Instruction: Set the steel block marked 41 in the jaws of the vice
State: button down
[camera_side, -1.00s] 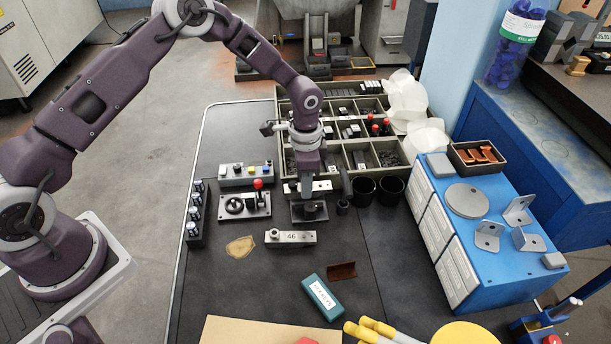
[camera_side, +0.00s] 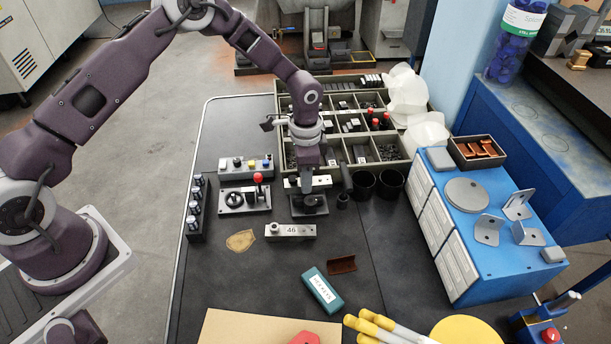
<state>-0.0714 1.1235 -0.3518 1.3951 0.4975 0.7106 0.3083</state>
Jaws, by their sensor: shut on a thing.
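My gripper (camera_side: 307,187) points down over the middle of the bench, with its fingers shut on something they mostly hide. Behind the fingers shows a pale steel bar (camera_side: 324,181); no number on it is readable. Just in front of the fingertips is a low dark fixture (camera_side: 316,208) with a round dark part on top. It may be the vice, but I cannot tell for sure. I cannot tell if the held thing touches it. A steel block marked 46 (camera_side: 306,231) lies apart, in front. I cannot make out any marking 41.
A panel with a red-knobbed lever (camera_side: 258,196) is left of the gripper. Two dark cups (camera_side: 377,186) stand close on its right, and a compartment tray (camera_side: 391,152) lies behind. A teal box (camera_side: 322,291) and a brown angle piece (camera_side: 341,264) lie in front.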

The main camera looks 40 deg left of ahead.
jog(key=shift+f, duration=0.75)
jog(key=c, duration=1.1)
grip_release()
jog(key=shift+o, duration=0.2)
notch_tip(320, 180, up, 7)
jog(key=shift+r, duration=0.1)
jog(key=shift+w+r, duration=0.1)
jog(key=shift+r, duration=2.35)
